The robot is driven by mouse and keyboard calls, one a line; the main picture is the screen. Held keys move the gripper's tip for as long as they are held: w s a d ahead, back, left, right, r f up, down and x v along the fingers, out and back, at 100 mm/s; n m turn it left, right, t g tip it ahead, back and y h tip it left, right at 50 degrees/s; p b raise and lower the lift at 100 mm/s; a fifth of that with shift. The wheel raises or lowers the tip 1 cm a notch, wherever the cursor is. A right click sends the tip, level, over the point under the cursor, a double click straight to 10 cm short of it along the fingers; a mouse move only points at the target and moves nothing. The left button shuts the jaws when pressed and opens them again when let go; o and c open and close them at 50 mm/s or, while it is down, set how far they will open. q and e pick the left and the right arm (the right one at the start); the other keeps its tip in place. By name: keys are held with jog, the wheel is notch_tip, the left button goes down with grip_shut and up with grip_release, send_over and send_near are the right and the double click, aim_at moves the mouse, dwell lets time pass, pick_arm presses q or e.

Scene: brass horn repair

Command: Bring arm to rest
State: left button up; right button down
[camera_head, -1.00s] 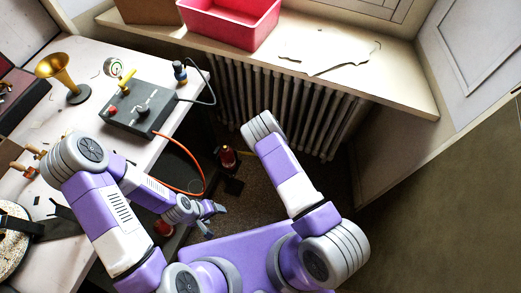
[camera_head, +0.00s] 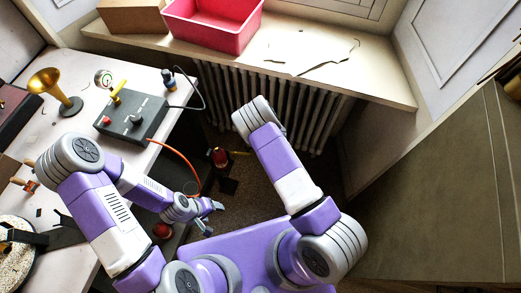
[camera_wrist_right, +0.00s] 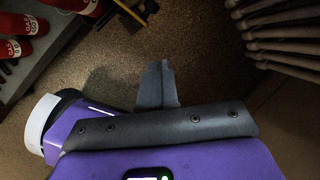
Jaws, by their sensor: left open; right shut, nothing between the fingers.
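My left arm bends over the edge of the white workbench (camera_head: 95,100). Its gripper (camera_head: 212,213) is in the gap between bench and radiator, open and empty, with its fingers pointing right. My right arm (camera_head: 285,170) reaches forward, and its gripper is hidden in the head view. In the right wrist view the right gripper (camera_wrist_right: 158,84) is shut with nothing between its fingers, over the brown floor (camera_wrist_right: 215,60).
On the bench are a brass horn (camera_head: 55,90), a grey control box (camera_head: 130,118) and a pressure gauge (camera_head: 103,78). An orange hose (camera_head: 188,160) hangs off the edge. A radiator (camera_head: 300,110) stands under the sill with a red bin (camera_head: 212,28). Red gas cylinders (camera_wrist_right: 15,25) stand nearby.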

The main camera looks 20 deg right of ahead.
jog(key=shift+s+d+r, duration=0.1)
jog(key=shift+s+r, duration=0.15)
jog(key=shift+r, duration=0.4)
jog(key=s+a+r+n+g, duration=0.1)
jog(key=s+a+r+n, duration=0.1)
jog(key=s+n, duration=0.5)
jog(key=s+a+r+n+g+y, duration=0.1)
jog(key=s+a+r+n, duration=0.1)
jog(key=s+n, duration=0.5)
jog(key=s+a+r+n+y, duration=0.1)
jog(key=s+a+r+n, duration=0.2)
jog(key=s+n, duration=0.5)
jog(key=n, duration=0.5)
jog(key=shift+r+n+g, duration=0.15)
jog(key=shift+n+g, duration=0.15)
jog(key=shift+g, duration=0.1)
